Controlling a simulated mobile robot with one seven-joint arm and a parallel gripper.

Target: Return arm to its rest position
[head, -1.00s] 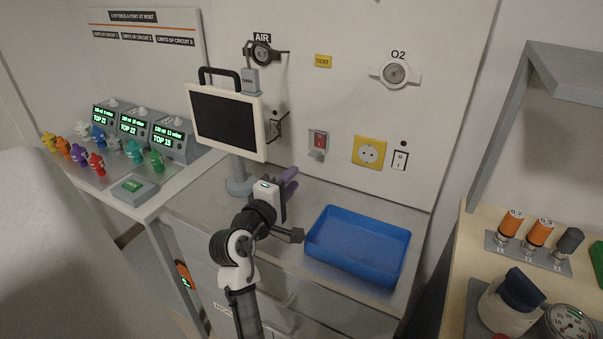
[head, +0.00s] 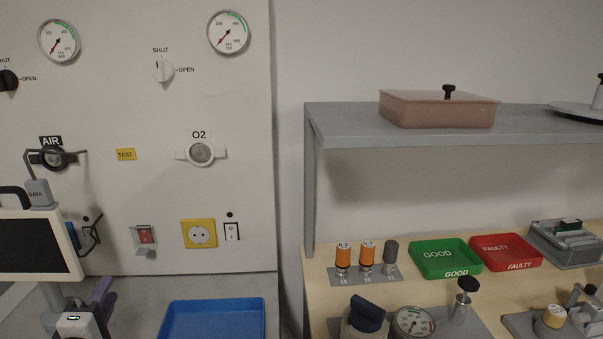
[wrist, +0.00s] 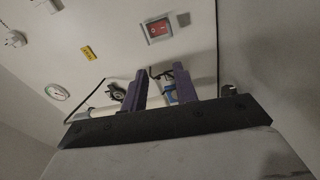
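My gripper (wrist: 161,88) shows in the wrist view as two purple fingers, spread apart with nothing held between them. In the head view my gripper (head: 102,294) is at the lower left, just right of the monitor's stand and left of the blue tray (head: 212,306). Most of my arm is below the picture's edge.
A monitor (head: 38,246) stands close to my gripper on the left. Behind is a wall panel with a red switch (head: 145,236) and a yellow socket (head: 199,233). A shelf (head: 345,127) and wooden bench with green (head: 446,258) and red (head: 506,252) trays are right.

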